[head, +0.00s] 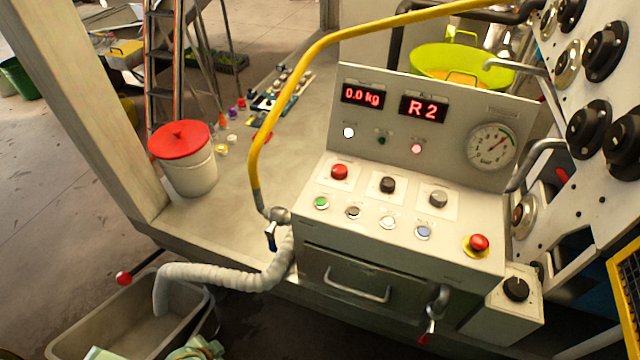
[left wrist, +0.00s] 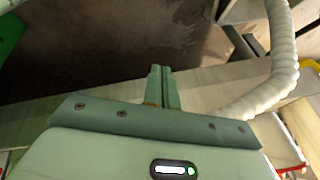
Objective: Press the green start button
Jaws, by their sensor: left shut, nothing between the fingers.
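The green start button (head: 321,203) is a small round button in a pale ring, at the left end of the lower button row on the white control panel (head: 455,252). Nothing covers it in the head view. My left gripper (left wrist: 160,72) is shut and empty in the left wrist view, over dark floor near a pale ribbed hose. Pale green parts of my left arm show at the bottom left of the head view, well below and left of the button. The button is not recognisable in the left wrist view. My right gripper is out of view.
Red (head: 339,172), black and grey knobs sit above the button row. A red mushroom button (head: 479,242) is at the right. A yellow pipe (head: 262,150) rises left of the panel, and a ribbed hose (head: 225,277) runs into a grey bin (head: 135,325). A red-lidded bucket (head: 186,165) stands behind.

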